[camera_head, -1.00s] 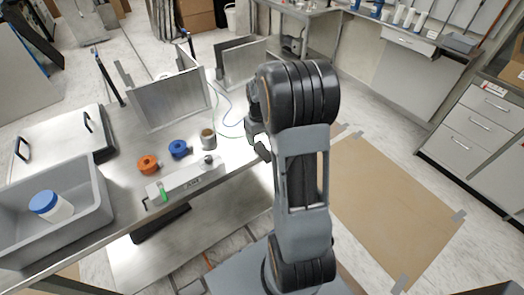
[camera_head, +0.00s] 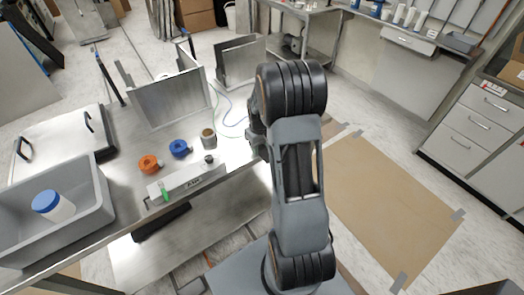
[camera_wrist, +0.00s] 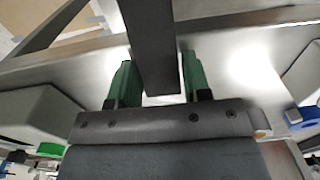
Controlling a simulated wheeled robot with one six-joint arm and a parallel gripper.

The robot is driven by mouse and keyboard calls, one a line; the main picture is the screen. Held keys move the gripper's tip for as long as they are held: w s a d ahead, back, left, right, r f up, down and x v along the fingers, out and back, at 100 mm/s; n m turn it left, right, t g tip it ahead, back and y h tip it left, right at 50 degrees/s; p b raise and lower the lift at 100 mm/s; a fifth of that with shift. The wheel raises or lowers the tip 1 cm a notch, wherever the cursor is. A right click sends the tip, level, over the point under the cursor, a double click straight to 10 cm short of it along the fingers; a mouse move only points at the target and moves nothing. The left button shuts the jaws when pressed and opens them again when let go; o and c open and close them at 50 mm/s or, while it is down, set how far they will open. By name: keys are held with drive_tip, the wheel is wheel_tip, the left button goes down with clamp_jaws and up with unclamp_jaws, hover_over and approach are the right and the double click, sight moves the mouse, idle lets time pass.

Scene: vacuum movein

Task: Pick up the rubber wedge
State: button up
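My gripper (camera_wrist: 160,85) has two green fingers, seen at left and right of the middle in the wrist view. They stand apart, with a dark grey block (camera_wrist: 150,40), apparently the rubber wedge, between them. The block lies slightly askew to the fingers and runs out of the top of the view. Its near end is close to the palm. It passes very near both fingers; firm contact is not clear. In the head view my gripper is mostly hidden behind my arm at the bench's right end, and the wedge cannot be made out there.
The steel bench (camera_head: 120,205) holds an orange ring-shaped part (camera_head: 150,164), a blue one (camera_head: 180,149), a small can (camera_head: 208,139) and a pale bar-shaped block (camera_head: 187,181). A grey bin (camera_head: 100,205) with a blue-lidded jar (camera_head: 52,206) stands left. Upright metal panels (camera_head: 170,100) stand behind.

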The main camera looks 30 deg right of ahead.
drive_tip(key=c, duration=0.5)
drive_tip(key=shift+r, duration=0.1)
drive_tip(key=shift+r, duration=0.55)
drive_tip(key=s+a+r, duration=0.1)
drive_tip(key=s+r, duration=0.3)
drive_tip(key=s+a+r+b, duration=0.1)
drive_tip(key=s+a+r, duration=0.1)
drive_tip(key=s, duration=0.3)
drive_tip(key=s+a+r+b, duration=0.1)
drive_tip(key=s+r, duration=0.3)
drive_tip(key=r, duration=0.1)
drive_tip(key=shift+s+a+r, duration=0.15)
drive_tip(key=shift+a+r, duration=0.15)
drive_tip(key=shift+r, duration=0.05)
